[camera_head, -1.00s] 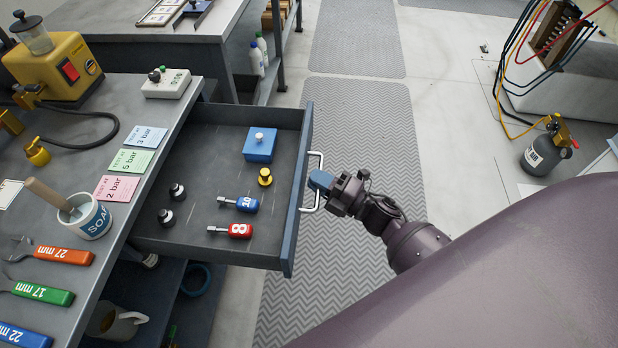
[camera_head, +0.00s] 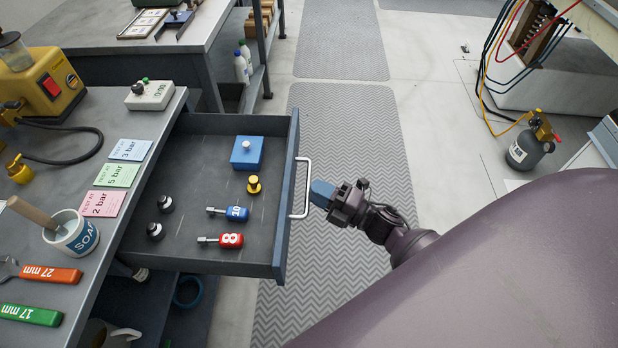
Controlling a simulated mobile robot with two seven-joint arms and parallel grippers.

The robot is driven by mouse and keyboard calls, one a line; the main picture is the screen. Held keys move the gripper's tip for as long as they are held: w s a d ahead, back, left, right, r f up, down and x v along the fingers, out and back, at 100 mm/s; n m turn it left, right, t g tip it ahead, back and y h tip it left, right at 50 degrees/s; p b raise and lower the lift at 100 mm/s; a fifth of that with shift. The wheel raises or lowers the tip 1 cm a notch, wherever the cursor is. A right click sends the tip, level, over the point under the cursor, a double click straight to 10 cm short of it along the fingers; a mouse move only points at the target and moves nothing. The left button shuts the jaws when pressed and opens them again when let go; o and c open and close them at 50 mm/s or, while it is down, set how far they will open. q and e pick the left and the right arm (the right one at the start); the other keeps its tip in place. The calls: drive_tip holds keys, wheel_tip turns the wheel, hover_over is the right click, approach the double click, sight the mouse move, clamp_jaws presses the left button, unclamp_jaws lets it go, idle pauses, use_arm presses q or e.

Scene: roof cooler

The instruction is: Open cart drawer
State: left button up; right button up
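The cart drawer (camera_head: 277,224) is pulled well out from under the grey cart top (camera_head: 158,118), and its inside shows. Its metal bar handle (camera_head: 306,188) is on the front panel, facing right. My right gripper (camera_head: 315,194) is just right of the handle, its blue fingertip pointing at the bar. A small gap seems to lie between them. Only one blue finger shows clearly, so its opening is hidden. My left gripper is not in view.
The drawer holds a blue box (camera_head: 247,152), a yellow knob (camera_head: 254,185), blue and red drivers and two black knobs. A soap cup (camera_head: 72,236) and wrenches lie on the cart. A grey mat (camera_head: 345,135) covers the clear floor behind my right gripper.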

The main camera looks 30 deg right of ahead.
drive_tip(key=v, duration=0.7)
drive_tip(key=shift+s+d, duration=0.2)
drive_tip(key=shift+s, duration=0.15)
